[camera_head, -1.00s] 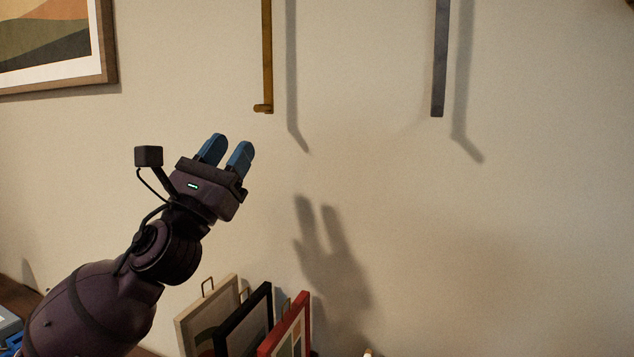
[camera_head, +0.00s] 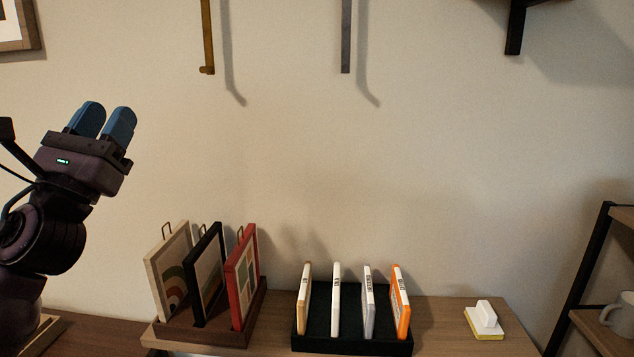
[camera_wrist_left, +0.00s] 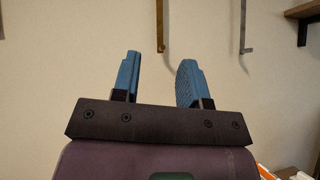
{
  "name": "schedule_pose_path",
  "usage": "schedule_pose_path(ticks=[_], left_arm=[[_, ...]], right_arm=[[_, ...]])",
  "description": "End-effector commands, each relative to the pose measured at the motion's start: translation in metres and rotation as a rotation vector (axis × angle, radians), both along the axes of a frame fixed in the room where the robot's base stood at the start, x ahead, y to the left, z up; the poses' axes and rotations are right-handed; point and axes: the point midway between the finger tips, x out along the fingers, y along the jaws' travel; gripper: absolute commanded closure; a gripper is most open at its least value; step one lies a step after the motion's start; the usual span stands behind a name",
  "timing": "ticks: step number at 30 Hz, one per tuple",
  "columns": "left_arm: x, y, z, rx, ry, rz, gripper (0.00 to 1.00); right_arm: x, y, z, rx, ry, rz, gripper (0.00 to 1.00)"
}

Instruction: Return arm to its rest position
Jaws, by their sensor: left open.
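My left gripper (camera_head: 104,121) is raised at the left of the head view, in front of the wall. Its two blue fingers point up and stand apart with nothing between them. It is open and empty, and it touches nothing. The left wrist view shows the same open fingers (camera_wrist_left: 158,80) with the bare wall behind them. My right gripper is in neither view.
Framed pictures (camera_head: 240,285) stand in a wooden holder on the shelf. Beside them a black tray (camera_head: 352,345) holds several upright thin cases. A white and yellow block (camera_head: 484,320) lies right. A brass bar (camera_head: 207,40) and grey bar (camera_head: 346,40) hang above. A mug (camera_head: 618,312) stands far right.

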Motion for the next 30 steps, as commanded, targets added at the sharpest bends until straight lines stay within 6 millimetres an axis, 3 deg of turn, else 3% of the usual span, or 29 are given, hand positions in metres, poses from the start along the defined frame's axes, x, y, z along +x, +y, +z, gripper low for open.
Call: schedule_pose_path(ticks=[8, 14, 17, 20, 25, 30], left_arm=[[0.007, -0.001, -0.006, -0.303, 0.127, -0.319, 0.60], [0.026, 0.000, -0.031, -0.665, 0.303, -0.621, 0.60], [0.039, 0.002, -0.065, -0.907, 0.420, -0.758, 0.60], [0.049, 0.006, -0.114, -1.187, 0.537, -0.873, 0.60], [0.052, 0.012, -0.218, -1.718, 0.685, -0.990, 0.60], [0.032, 0.014, -0.322, -2.193, 0.722, -0.996, 0.60]], right_arm=[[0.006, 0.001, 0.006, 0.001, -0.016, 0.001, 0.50], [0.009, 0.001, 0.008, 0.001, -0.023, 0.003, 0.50], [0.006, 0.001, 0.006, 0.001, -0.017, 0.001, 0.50], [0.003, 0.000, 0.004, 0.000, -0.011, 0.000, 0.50], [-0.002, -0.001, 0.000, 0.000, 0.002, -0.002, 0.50], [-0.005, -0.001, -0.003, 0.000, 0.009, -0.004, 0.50]])
